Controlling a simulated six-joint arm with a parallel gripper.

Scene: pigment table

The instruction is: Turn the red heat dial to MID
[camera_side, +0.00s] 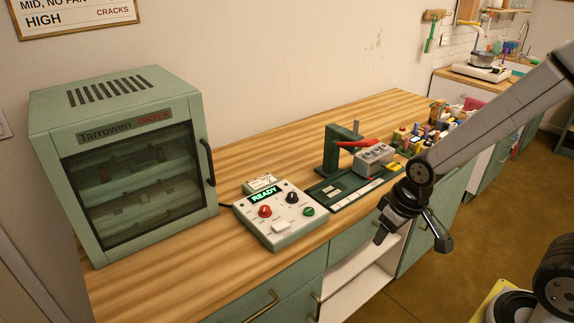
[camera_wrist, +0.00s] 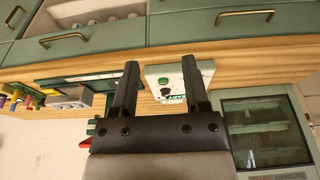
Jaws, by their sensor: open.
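The red heat dial (camera_side: 265,211) is a round knob on the left of a white control box (camera_side: 274,239) on the wooden counter. The box's green display reads READY. A black knob (camera_side: 292,197) and a green knob (camera_side: 309,211) sit to its right. My gripper (camera_side: 413,238) is open and empty, in front of the counter edge and well to the right of the box. In the wrist view the box (camera_wrist: 158,70) shows between and beyond my fingers, with the green knob (camera_wrist: 180,68) visible; the red dial is hidden there. The dial's pointer setting is too small to read.
A green dryer cabinet (camera_side: 130,150) stands left of the box. A green press (camera_side: 338,150) with a red lever and a grey block (camera_side: 374,157) stands to the right. Several small colored bottles (camera_side: 425,135) are farther back. Bare wood lies in front of the dryer.

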